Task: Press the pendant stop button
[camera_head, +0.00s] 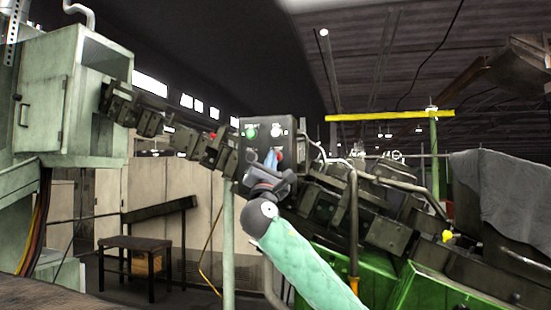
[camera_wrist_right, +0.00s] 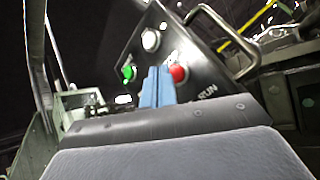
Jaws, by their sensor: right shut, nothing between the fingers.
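The pendant is a dark box (camera_head: 285,125) in the middle of the head view, and its panel (camera_wrist_right: 205,62) fills the upper middle of the right wrist view. It carries a red button (camera_wrist_right: 178,73), a green button (camera_wrist_right: 128,72) and a white button (camera_wrist_right: 150,40). In the head view the red button (camera_head: 280,155) shows just beside my fingers. My right gripper (camera_head: 270,157) is shut and empty in front of the panel's lower part. In the right wrist view its blue fingertips (camera_wrist_right: 157,73) appear just left of the red button. I cannot tell whether they touch the panel. My left gripper is not in view.
A bent metal handle (camera_wrist_right: 232,40) stands out on the pendant's right side. A jointed dark chain of machine blocks (camera_head: 190,142) passes beside the pendant. A pale green cabinet (camera_head: 45,110) stands at left, and a green machine (camera_head: 430,290) at lower right. A low dark table (camera_head: 135,243) stands behind.

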